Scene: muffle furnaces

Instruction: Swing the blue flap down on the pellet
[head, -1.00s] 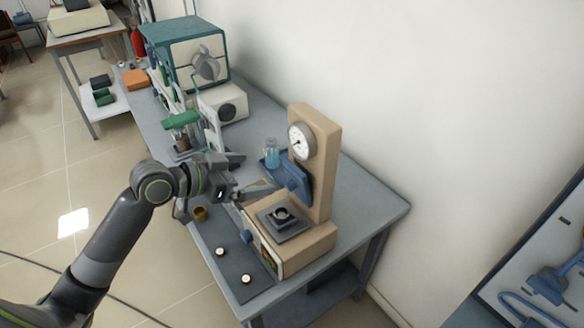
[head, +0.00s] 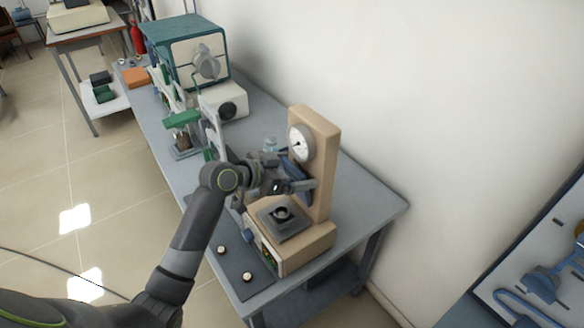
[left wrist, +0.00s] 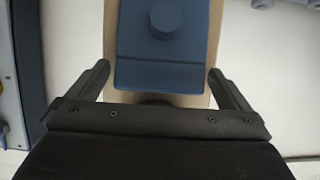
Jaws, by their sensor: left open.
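The blue flap (head: 291,169) is raised against the tan upright of the press-like device, below its round dial. My left gripper (head: 301,186) is in front of it and hides part of it. In the left wrist view the flap (left wrist: 165,72) with its round boss lies ahead, between the two open fingers (left wrist: 160,82); I cannot tell if they touch it. The pellet (head: 281,213) seems to be the small light spot in a dark ring on the black plate below. My right gripper is not in view.
The tan device (head: 318,150) stands on a grey bench (head: 366,205). A dark mat (head: 235,262) with two small round pieces lies at its front left. A green clamp stand (head: 183,118) and a teal furnace (head: 186,48) stand farther back. A white wall rises behind.

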